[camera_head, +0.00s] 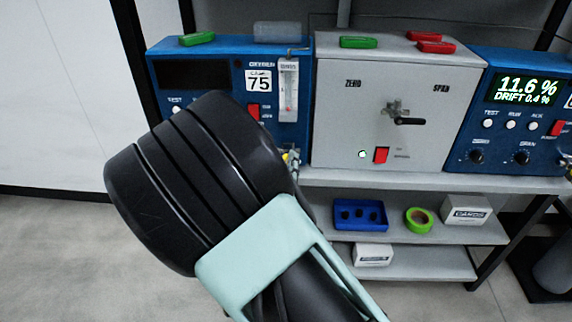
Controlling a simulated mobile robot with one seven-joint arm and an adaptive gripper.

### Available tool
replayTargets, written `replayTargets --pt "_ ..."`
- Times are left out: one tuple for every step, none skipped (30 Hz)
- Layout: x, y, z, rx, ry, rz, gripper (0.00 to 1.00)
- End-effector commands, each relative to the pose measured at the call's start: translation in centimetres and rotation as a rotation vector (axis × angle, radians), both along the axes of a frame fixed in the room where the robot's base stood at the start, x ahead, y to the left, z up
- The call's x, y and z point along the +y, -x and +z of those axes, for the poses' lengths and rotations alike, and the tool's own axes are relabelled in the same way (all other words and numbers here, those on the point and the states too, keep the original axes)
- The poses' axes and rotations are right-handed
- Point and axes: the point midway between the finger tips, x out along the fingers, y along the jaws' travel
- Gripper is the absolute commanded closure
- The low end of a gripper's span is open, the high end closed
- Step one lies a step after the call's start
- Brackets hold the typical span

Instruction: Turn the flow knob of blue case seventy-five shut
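The blue case (228,58) bears a white label with the number 75 (258,81) and stands at the back left. Its display (193,75) is dark. A clear upright flow tube (288,90) with a scale and a small red mark is on its right side. I cannot make out a flow knob; the lower front of the case is largely hidden behind my arm. My arm's thick black link and pale green part fill the left and middle foreground. My gripper's fingers do not show, so their place relative to the case cannot be seen.
A grey case (345,120) with a black lever (408,122) stands right of it. Another blue case (478,125) reads 11.6 %. Green and red clips lie on top. The shelf below holds a blue tray (336,225), green tape (419,220) and a white box (467,209).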

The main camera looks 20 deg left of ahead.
Motion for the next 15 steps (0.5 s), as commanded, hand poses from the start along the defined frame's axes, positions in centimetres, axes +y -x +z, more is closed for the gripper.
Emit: replayTargets --pt "-0.2 1.0 0.0 0.002 0.000 0.003 0.61" --pt "-0.3 1.5 0.0 0.002 0.001 0.003 0.61" --pt "-0.4 2.4 -0.1 0.003 0.002 0.004 0.61" --pt "-0.6 3.0 0.0 0.002 0.000 0.003 0.61" --pt "-0.8 3.7 0.0 0.003 0.001 0.003 0.61" --pt "-1.0 4.6 0.0 0.002 0.001 0.004 0.61" --pt "-1.1 5.2 0.0 0.001 0.000 0.003 0.61" --pt "-1.3 5.8 -0.1 0.002 0.001 0.004 0.61" --pt "-1.4 6.6 0.0 0.002 0.000 0.005 0.61" --pt "-1.6 7.1 0.0 0.001 0.000 0.004 0.61" --pt "-1.8 7.6 0.0 0.001 0.000 0.002 0.61" --pt "-1.9 8.2 0.0 0.000 -0.001 0.002 0.61" --pt "-2.0 8.6 0.0 0.000 -0.001 0.001 0.61" --pt "-2.0 9.0 0.0 0.000 -0.001 0.000 0.61" --pt "-2.1 9.4 0.0 -0.001 -0.001 -0.001 0.61"
